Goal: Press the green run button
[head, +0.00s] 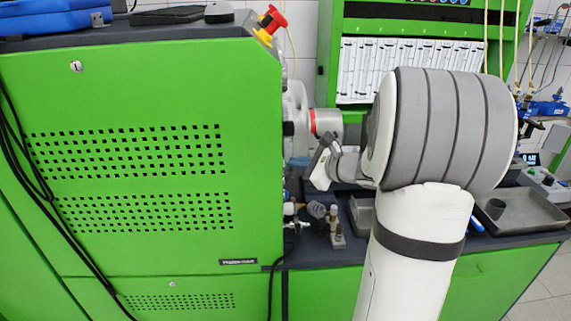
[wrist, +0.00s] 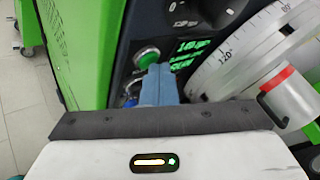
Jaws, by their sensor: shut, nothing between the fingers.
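The round green button (wrist: 147,57) sits in a metal ring on the dark control panel in the wrist view. It is hidden from the head view, where the panel's face is turned away. My gripper (wrist: 158,70) is shut and empty, its blue-grey fingers pointing at the panel. The fingertips overlap the button's lower right edge in the picture; I cannot tell whether they touch it. In the head view my gripper (head: 318,170) is beside the right side of the green cabinet (head: 150,70).
A white graduated dial (wrist: 240,50) and a silver cylinder with a red band (wrist: 288,98) stand close to the right of my fingers. A lit green display (wrist: 190,50) is beside the button. A red emergency knob (head: 272,18) is on the cabinet's top corner. A grey tray (head: 525,210) lies on the bench.

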